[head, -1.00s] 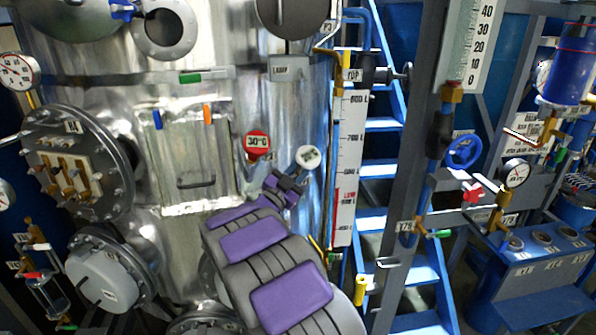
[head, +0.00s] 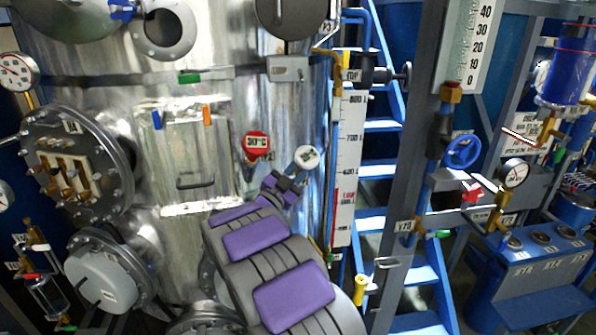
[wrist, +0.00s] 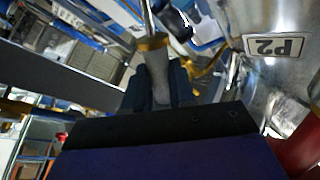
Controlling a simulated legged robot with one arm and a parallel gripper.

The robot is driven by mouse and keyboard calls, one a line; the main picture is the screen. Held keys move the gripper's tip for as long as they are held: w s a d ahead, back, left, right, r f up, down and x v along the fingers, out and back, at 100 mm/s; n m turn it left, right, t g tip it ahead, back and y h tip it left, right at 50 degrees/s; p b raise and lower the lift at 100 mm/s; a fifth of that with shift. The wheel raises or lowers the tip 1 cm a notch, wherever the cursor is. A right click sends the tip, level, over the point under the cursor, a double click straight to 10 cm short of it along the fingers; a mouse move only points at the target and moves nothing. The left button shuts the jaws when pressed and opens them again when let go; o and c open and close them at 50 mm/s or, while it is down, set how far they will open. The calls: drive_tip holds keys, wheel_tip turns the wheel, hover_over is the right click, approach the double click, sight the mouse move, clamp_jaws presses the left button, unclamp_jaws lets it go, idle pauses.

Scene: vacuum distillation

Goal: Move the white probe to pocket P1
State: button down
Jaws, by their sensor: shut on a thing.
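The white probe (head: 307,158), with a round white head, is beside the steel tank in the head view. My gripper (head: 282,187) is shut on it just below the head. In the wrist view, my dark fingers (wrist: 156,88) close around a grey stem with a brass collar, which appears to be part of the white probe (wrist: 157,68). A P2 label (wrist: 276,46) shows upside down on the tank wall there. I cannot make out pocket P1 in either view.
A red-headed probe (head: 257,145) is at the tank wall, left of the white one. The level scale (head: 348,165) stands close on the right, with blue stairs (head: 385,170) behind it. A grey post (head: 418,150) rises further right.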

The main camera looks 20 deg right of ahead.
drive_tip(key=w+f, duration=0.5)
drive_tip(key=f, duration=0.2)
drive_tip(key=shift+b, duration=0.4)
idle(3.1)
drive_tip(key=c, duration=0.8)
unclamp_jaws()
drive_tip(key=shift+c, duration=0.2)
drive_tip(key=shift+d+f, duration=0.1)
